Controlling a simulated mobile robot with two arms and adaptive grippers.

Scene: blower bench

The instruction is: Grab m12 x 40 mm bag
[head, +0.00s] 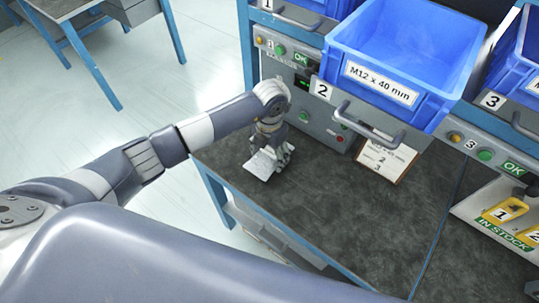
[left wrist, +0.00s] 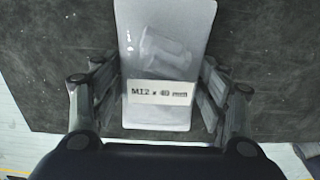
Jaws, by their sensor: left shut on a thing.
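A pale, see-through bag (head: 262,164) lies at the left part of the dark bench top, below my left gripper. In the left wrist view the bag (left wrist: 165,55) shows a white label reading "M12 x 40 mm" and a blurred bolt-like shape inside. My left gripper (head: 270,150) points down at it, and its fingers (left wrist: 163,97) press in on the bag's two sides; it is shut on the bag. A blue bin (head: 405,45) labelled "M12 x 40 mm" stands above drawer 2; its inside looks empty where visible. My right gripper is not in view.
The bench top (head: 330,215) is clear in the middle and front. A clipboard (head: 385,160) leans against the drawer front. An "IN STOCK" holder (head: 505,225) with numbered yellow tags is at the right. Another blue bin (head: 518,65) stands at the right edge.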

